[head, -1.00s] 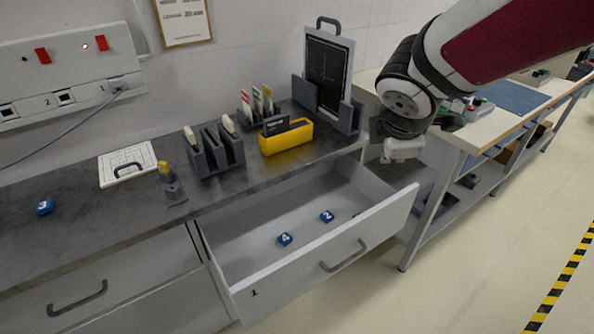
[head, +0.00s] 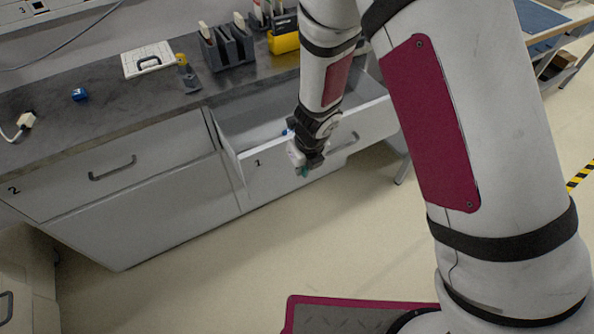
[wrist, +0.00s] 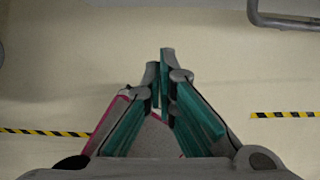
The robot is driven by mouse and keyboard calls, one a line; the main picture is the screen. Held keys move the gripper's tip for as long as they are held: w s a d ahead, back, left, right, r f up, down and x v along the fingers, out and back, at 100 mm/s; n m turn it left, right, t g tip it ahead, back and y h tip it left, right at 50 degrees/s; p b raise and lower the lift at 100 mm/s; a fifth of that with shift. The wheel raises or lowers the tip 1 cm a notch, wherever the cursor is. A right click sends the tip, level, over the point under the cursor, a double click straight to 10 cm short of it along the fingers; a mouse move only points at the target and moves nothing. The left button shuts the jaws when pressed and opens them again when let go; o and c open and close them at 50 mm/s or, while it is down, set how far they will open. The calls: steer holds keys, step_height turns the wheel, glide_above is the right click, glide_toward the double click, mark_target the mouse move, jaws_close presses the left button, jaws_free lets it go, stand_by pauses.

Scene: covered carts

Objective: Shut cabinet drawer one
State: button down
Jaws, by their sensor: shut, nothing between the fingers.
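Drawer one (head: 271,179) of the cabinet stands pulled out, its front marked "1" facing me. Its grey handle (head: 345,146) shows just right of my arm. My gripper (head: 305,171) hangs in front of the drawer front, left of the handle, pointing down. I cannot tell whether it touches the front. In the wrist view the teal-padded fingers (wrist: 165,62) are shut and empty. A grey bent bar shows at the upper right there. My arm hides part of the drawer's inside and front.
Drawer two (head: 110,165), to the left, is shut. The floor (head: 215,265) before the cabinet is clear. Black-and-yellow tape (head: 580,176) lies at right.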

mark_target(290, 171)
steer(key=shift+w+a+f+b, duration=0.55)
steer(key=shift+w+f+b, duration=0.3)
steer(key=shift+f, duration=0.7)
steer(key=shift+w+a+f+b, duration=0.65)
steer(key=shift+w+f, duration=0.25)
steer(key=shift+f, duration=0.6)
steer(key=shift+w+a+f+b, duration=0.5)
steer(key=shift+w+f+b, duration=0.35)
steer(key=shift+f, duration=0.7)
steer(key=shift+w+a, duration=0.1)
steer(key=shift+w, duration=0.05)
